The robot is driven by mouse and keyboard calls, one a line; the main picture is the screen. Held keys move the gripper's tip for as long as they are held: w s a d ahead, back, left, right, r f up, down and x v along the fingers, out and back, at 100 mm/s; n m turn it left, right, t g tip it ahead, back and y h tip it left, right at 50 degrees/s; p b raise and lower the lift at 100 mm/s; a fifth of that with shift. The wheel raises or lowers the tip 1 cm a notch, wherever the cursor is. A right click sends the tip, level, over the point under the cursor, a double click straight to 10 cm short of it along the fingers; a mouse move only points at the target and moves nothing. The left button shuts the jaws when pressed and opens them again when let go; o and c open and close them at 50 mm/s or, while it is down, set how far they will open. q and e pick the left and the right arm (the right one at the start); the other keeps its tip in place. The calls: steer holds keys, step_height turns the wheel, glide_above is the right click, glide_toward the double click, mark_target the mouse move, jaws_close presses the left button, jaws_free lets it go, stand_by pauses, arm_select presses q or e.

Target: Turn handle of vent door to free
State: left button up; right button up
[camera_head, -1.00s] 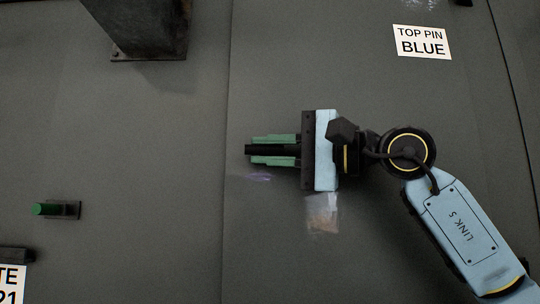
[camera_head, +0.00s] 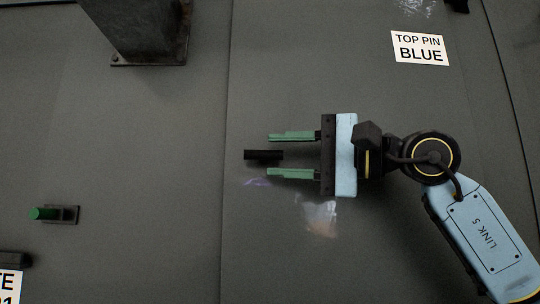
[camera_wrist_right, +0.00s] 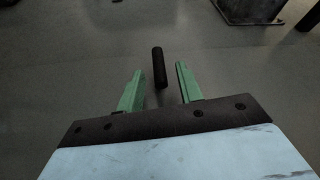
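A short black handle (camera_head: 263,155) lies horizontal on the grey door panel (camera_head: 300,60) in the head view. My right gripper (camera_head: 268,155) is open, its green fingers above and below the handle's line and apart from it. The handle's right part lies between the fingertips. In the right wrist view the black handle (camera_wrist_right: 159,67) stands ahead of and between the open fingers (camera_wrist_right: 158,76), with gaps on both sides. My left gripper is not in view.
A green pin (camera_head: 46,214) on a dark bracket sits at the left. A dark metal post (camera_head: 148,30) stands at the top left. A "TOP PIN BLUE" label (camera_head: 420,48) is at the upper right.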

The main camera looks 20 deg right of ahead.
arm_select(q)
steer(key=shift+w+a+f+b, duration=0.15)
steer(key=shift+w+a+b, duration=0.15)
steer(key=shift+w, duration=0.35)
arm_select(e)
steer(key=r+v, duration=0.1)
steer(key=v, duration=0.9)
steer(key=shift+s+d+f, duration=0.2)
steer(key=shift+f, duration=0.35)
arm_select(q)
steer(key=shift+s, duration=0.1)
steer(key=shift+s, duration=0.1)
